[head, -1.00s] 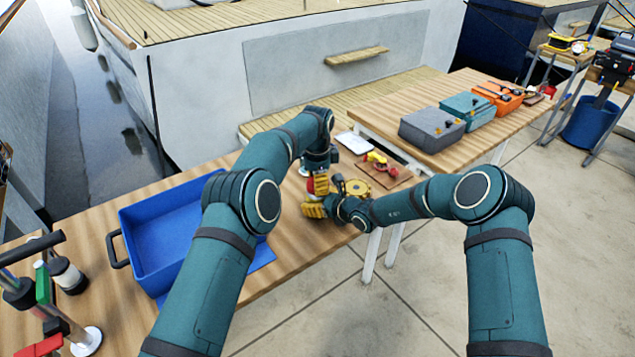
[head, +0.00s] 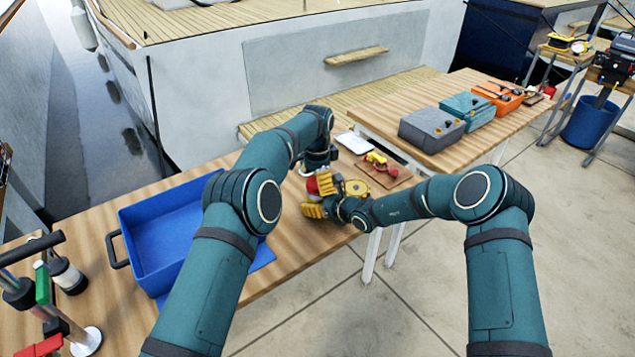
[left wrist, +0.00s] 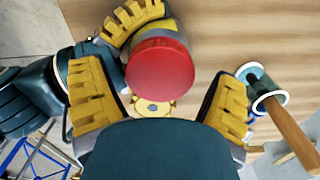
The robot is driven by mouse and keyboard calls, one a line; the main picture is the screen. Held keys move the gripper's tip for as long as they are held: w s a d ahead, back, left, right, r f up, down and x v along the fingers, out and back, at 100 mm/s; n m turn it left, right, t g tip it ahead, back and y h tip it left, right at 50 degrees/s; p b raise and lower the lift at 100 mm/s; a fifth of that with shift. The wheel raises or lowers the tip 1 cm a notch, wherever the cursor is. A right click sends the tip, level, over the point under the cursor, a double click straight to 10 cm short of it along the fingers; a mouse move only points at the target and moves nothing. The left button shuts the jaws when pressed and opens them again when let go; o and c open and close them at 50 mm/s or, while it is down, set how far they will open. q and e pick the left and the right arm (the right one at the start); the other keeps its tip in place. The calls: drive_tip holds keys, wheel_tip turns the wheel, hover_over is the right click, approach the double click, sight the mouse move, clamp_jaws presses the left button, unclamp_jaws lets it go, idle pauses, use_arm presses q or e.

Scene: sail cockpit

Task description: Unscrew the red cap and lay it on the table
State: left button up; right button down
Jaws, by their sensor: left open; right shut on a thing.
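The round red cap (left wrist: 160,68) faces the camera in the left wrist view, on top of a container that is mostly hidden below it. The cap also shows as a small red patch in the head view (head: 312,185), between the grippers. My left gripper (left wrist: 160,92) is open, its yellow-padded fingers apart on either side, with the cap ahead and clear of both. My right gripper (head: 317,200) is shut on the container below the cap; one yellow finger (left wrist: 132,18) shows beside it. The wooden table (head: 290,255) lies underneath.
A blue bin (head: 135,235) stands left of the grippers. A brown board (head: 395,178) with red and yellow items lies just right. A white tablet-like thing (head: 352,142) lies behind. Bare table shows in front of the grippers.

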use_arm(q)
wheel_tip(320, 180, up, 4)
drive_tip(key=shift+o, duration=0.4)
drive_tip(key=shift+r, duration=0.15)
wheel_tip(320, 180, up, 2)
drive_tip(key=shift+w+a+r+m, duration=0.1)
drive_tip(key=shift+m, duration=0.6)
drive_tip(key=shift+r+m, duration=0.4)
drive_tip(key=shift+f, duration=3.85)
drive_tip(key=c, duration=1.3)
drive_tip(key=o, duration=1.2)
drive_tip(key=shift+o, duration=0.2)
